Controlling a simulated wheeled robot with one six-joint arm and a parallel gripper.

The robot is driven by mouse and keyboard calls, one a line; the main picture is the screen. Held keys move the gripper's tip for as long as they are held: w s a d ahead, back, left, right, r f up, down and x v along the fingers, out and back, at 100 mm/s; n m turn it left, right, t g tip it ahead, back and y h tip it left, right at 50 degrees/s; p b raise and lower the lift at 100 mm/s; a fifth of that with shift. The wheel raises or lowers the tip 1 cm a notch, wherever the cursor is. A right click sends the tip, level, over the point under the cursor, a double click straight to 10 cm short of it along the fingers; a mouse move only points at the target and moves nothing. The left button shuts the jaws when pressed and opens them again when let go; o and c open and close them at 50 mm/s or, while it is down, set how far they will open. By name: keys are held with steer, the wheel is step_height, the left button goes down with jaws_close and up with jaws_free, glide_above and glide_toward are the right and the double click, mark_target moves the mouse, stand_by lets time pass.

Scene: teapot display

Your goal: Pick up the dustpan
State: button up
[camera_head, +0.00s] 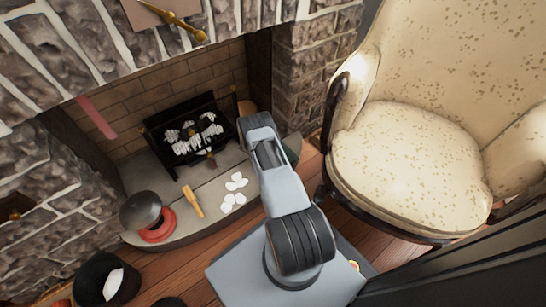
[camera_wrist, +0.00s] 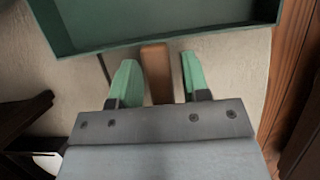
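The dustpan is a dark green, shallow pan (camera_wrist: 160,38) with a wooden handle (camera_wrist: 155,75), at the top of the wrist view. In the head view only a green edge of it (camera_head: 292,146) shows behind my arm, on the right end of the hearth. My gripper (camera_wrist: 158,75) has pale green fingers that are apart, one on each side of the handle. In the head view my arm hides the gripper.
The stone hearth (camera_head: 170,172) holds white pieces (camera_head: 235,184), a wooden-handled item (camera_head: 193,201) and a dark round pot (camera_head: 141,211). A black grate (camera_head: 160,150) stands in the fireplace. A cream armchair (camera_head: 405,165) is at right. A black bucket (camera_head: 123,290) stands lower left.

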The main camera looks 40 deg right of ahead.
jaws_close()
stand_by(0.5)
